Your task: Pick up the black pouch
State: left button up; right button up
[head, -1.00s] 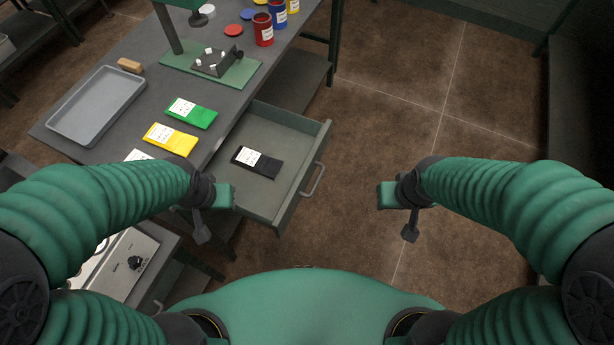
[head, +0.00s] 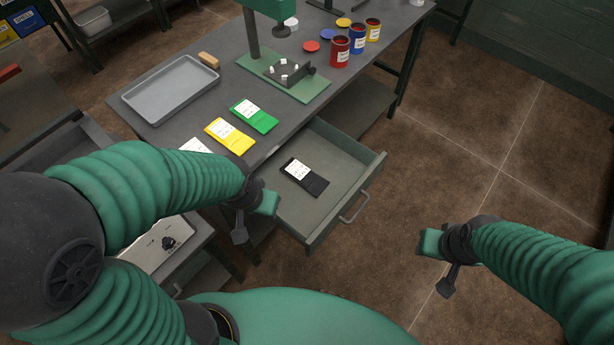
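The black pouch (head: 304,177) with a white label lies flat in the open drawer (head: 281,217) under the workbench, near the drawer's middle. My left gripper (head: 254,220) is just outside the drawer's near left side in the picture, to the lower left of the pouch and apart from it. Its green and dark fingers look spread, with nothing between them. My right gripper (head: 438,267) is over the floor to the right of the drawer, far from the pouch. It also looks open and empty.
Green (head: 254,116) and yellow (head: 230,136) pouches lie on the bench above the drawer, beside a partly hidden white one. A grey tray (head: 172,90), a green press stand (head: 285,77) and paint cans (head: 340,52) stand on the bench. The floor (head: 400,210) right of the drawer is clear.

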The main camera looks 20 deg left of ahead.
aim_at(315, 184)
jog(key=i+l+u, duration=0.2)
jog(key=i, duration=0.15)
jog(key=i+l+u, duration=0.15)
jog(key=i, duration=0.2)
jog(key=u, duration=1.7)
